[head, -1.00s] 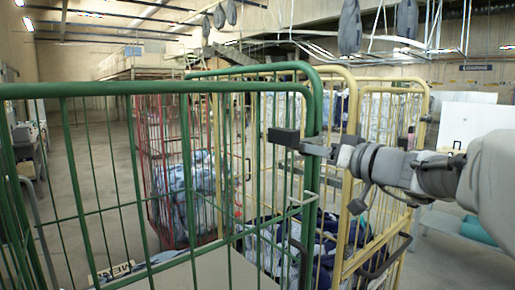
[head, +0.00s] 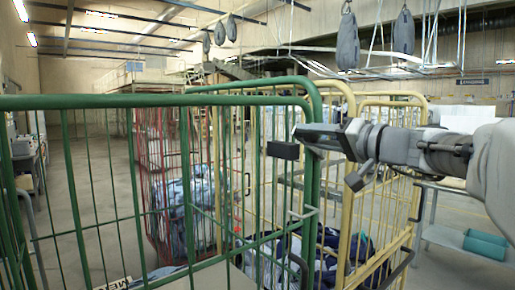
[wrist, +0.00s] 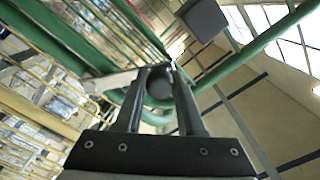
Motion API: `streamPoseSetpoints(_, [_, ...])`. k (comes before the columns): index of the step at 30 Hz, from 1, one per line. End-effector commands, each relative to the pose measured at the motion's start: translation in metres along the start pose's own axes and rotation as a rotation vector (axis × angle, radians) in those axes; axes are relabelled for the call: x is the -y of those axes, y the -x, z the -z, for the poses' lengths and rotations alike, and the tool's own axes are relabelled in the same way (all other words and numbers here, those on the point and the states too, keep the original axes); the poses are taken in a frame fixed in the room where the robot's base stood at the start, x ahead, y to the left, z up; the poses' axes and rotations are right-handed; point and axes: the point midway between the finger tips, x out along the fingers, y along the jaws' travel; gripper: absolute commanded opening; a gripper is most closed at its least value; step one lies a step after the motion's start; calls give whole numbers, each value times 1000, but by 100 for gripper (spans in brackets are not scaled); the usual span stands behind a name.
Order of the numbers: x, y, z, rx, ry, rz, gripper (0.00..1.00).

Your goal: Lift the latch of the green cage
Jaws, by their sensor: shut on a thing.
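The green cage (head: 150,101) stands in front, its rails filling the left and middle of the head view. A dark block (head: 283,150), apparently part of the latch, sticks out beside its upright post; a dark block also shows in the wrist view (wrist: 203,18). My gripper (head: 305,132) is at that post, just above and right of the block. In the wrist view my fingers (wrist: 158,82) are closed around a dark rounded piece, apparently of the latch. Its far side and the exact contact are hidden.
A yellow cage (head: 352,125) with folded cloth stands right behind the green one. A red cage (head: 150,165) with a blue bundle is farther back. Grey sling bags (head: 347,40) hang overhead. Open floor lies at left.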

Motion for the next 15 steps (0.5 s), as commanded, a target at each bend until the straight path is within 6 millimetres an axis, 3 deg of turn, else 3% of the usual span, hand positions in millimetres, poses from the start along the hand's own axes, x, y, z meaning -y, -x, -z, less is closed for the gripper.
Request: streamPoseSetpoints(15, [6, 0, 55, -1, -490, 0, 0])
